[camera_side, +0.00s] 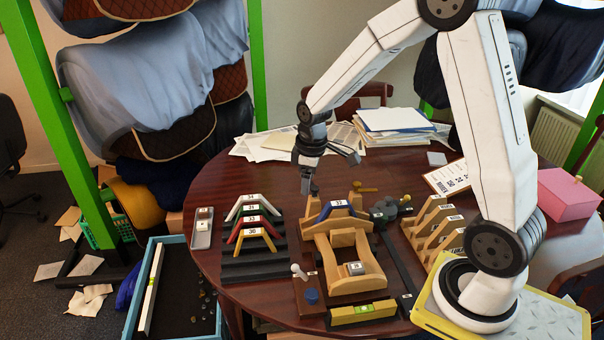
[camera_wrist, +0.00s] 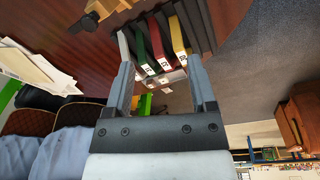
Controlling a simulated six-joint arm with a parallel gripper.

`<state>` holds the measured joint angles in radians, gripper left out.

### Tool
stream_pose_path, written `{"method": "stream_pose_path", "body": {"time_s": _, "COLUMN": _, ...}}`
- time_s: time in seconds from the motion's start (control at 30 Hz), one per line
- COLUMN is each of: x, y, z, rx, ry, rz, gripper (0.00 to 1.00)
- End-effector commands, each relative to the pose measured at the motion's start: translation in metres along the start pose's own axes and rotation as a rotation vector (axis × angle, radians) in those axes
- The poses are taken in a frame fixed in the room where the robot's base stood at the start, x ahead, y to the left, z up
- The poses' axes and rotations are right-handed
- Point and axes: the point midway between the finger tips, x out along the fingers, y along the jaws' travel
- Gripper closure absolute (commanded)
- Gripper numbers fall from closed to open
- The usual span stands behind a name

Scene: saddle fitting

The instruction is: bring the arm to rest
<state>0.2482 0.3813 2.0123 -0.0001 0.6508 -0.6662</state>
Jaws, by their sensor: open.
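My arm reaches from its base at the right of the round table, and my gripper (camera_side: 308,182) hangs above the table in the side view, between the angled gauges and the wooden saddle stand. In the wrist view my gripper (camera_wrist: 160,88) shows two grey fingers spread apart with nothing held between them. Beyond the fingers are the white, green (camera_wrist: 141,57), red (camera_wrist: 158,45) and yellow (camera_wrist: 177,36) angled gauges on their dark rack. In the side view the gauges (camera_side: 254,222) stand in a row left of the stand, and a blue gauge (camera_side: 338,208) sits on the wooden stand (camera_side: 350,262).
A yellow spirit level (camera_side: 362,312) lies at the table's front. A wooden rack (camera_side: 432,228) stands right of the stand. Papers (camera_side: 395,122) lie at the back, a pink box (camera_side: 568,194) at the right. A blue-rimmed tray (camera_side: 178,240) is at lower left.

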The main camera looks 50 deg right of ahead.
Motion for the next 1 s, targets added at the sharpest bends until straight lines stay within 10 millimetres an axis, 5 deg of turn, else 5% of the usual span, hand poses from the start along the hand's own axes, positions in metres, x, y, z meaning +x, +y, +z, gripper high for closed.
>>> {"method": "stream_pose_path", "body": {"time_s": 0.3, "x": -0.012, "y": -0.087, "z": 0.031, "rx": 0.229, "ry": 0.078, "rz": 0.018, "gripper": 0.28}}
{"method": "stream_pose_path", "body": {"time_s": 0.5, "x": -0.013, "y": -0.126, "z": 0.056, "rx": 0.353, "ry": 0.12, "rz": 0.012, "gripper": 0.28}}
{"method": "stream_pose_path", "body": {"time_s": 1.0, "x": -0.012, "y": -0.143, "z": 0.069, "rx": 0.422, "ry": 0.141, "rz": 0.005, "gripper": 0.28}}
